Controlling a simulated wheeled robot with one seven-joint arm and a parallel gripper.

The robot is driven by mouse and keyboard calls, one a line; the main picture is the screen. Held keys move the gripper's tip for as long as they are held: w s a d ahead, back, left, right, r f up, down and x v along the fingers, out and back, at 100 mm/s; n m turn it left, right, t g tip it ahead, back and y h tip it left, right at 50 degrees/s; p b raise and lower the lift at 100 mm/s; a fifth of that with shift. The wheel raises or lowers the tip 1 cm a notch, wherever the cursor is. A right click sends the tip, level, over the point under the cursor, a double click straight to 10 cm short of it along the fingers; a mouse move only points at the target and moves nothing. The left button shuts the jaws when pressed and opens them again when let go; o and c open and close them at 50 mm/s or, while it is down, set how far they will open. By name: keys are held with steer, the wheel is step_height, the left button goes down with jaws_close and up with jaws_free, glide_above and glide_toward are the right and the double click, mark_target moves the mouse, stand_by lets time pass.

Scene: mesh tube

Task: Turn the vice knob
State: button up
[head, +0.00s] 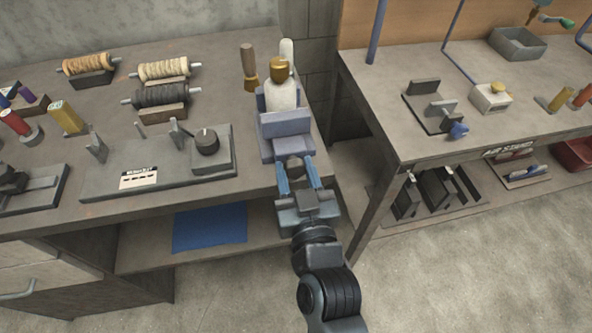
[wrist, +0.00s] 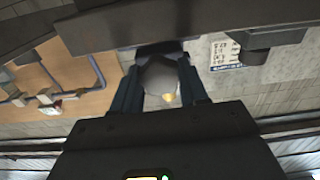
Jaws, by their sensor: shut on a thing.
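The blue-grey vice (head: 287,146) stands at the right front edge of the left workbench, with a white, gold-topped piece (head: 282,92) in its upper part. The dark, rounded vice knob (head: 295,168) sticks out of its front. My gripper (head: 296,172) reaches the knob from the front, and its two blue fingers are shut on the knob's sides. In the wrist view the grey knob (wrist: 160,76) shows between the fingers. Its far side is hidden.
A fixture with a dial (head: 207,142) sits left of the vice. Wooden-handled tools (head: 249,66) stand behind it, and spools (head: 160,96) lie further left. A second bench (head: 420,150) is at the right, with a gap between the benches. A blue mat (head: 210,228) lies on the lower shelf.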

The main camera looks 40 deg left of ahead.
steer(key=c, duration=0.4)
steer(key=m, duration=0.5)
steer(key=o, duration=1.1)
steer(key=b+v, duration=0.2)
steer(key=v, duration=0.6)
